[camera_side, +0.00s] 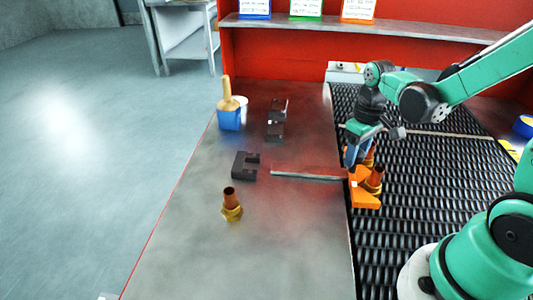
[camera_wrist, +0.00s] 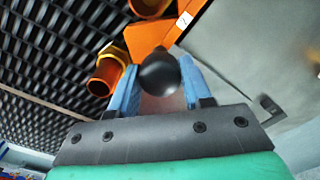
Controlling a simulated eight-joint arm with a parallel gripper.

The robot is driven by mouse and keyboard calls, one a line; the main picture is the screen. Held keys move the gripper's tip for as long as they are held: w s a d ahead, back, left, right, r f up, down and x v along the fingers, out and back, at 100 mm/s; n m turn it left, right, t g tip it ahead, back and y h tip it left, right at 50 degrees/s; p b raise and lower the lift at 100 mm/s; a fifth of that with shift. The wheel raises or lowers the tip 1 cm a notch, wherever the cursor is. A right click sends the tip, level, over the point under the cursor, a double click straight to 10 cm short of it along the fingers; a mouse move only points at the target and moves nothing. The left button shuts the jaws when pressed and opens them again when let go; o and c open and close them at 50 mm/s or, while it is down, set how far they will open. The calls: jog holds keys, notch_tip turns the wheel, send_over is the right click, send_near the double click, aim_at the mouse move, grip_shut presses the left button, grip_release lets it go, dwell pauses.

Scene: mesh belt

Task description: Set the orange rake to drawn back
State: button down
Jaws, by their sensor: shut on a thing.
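The orange rake (camera_side: 362,190) sits at the left edge of the mesh belt (camera_side: 410,220), at the end of a grey bar (camera_side: 308,175) lying across the bench. It also shows at the top of the wrist view (camera_wrist: 150,38). My gripper (camera_side: 354,160) is above the rake. In the wrist view a round black knob (camera_wrist: 158,74) is between the blue fingers of my gripper (camera_wrist: 160,85). The gripper is shut on this knob, which appears to belong to the rake. The fingers hide the knob in the side view.
Copper-and-brass fittings (camera_side: 376,178) are beside the rake on the belt. Another fitting (camera_side: 231,205) stands on the bench. Dark blocks (camera_side: 245,166) (camera_side: 277,108) and a blue pot (camera_side: 229,117) with a brush are farther left and back. The near bench is clear.

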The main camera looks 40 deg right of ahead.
jog(key=w+a, duration=1.3)
jog(key=shift+w+a, duration=0.35)
jog(key=shift+a, duration=0.05)
jog(key=shift+c, duration=1.9)
grip_release()
jog(key=shift+d, duration=0.1)
jog(key=shift+r, duration=0.1)
jog(key=shift+r, duration=2.75)
jog(key=shift+s, duration=0.1)
jog(key=s+d+r+t, duration=0.1)
jog(key=s+d+t, duration=0.1)
jog(key=s, duration=0.5)
jog(key=s+d+r+t, duration=0.2)
jog(key=s+t, duration=0.3)
jog(key=s, duration=0.1)
jog(key=shift+s+d+r, duration=0.15)
jog(key=shift+s+r, duration=0.1)
jog(key=shift+s, duration=0.15)
